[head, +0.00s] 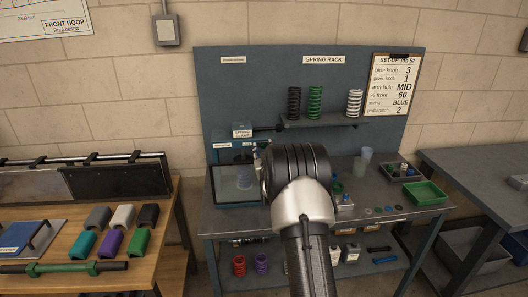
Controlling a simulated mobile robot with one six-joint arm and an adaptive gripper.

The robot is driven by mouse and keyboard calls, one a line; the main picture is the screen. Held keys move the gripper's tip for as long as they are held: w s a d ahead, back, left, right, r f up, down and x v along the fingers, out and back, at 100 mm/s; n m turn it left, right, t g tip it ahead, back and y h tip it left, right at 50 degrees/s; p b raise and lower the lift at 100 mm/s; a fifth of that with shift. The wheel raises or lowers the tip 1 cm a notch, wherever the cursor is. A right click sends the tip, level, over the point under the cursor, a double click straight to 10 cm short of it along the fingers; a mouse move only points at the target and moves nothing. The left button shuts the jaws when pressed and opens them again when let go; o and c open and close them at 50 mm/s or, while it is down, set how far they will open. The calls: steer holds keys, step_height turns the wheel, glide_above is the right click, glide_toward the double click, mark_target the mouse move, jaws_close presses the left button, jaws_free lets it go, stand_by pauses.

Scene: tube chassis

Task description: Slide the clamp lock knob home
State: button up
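The spring clamp stands at the left of the grey-blue bench, under a small sign (242,132) that appears to read "spring clamp". A dark horizontal rod with a black knob-like end (279,127) sticks out to the right of the sign, just above my wrist. I cannot tell for sure that this is the lock knob, nor how far in it sits. A blue-grey coil (245,176) stands below, in a clear-fronted box. My arm's dark wrist covers the area right of the clamp. Only a small pale piece of my gripper (261,147) may show at the wrist's left edge; its fingers are hidden.
A rack shelf (325,122) holds black, green and white springs. Cups, small discs and a green tray (425,193) lie on the bench's right. A wooden table (165,215) with coloured pads stands left, another grey bench (480,170) right.

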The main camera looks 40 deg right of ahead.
jaws_close()
stand_by(0.5)
stand_by(0.3)
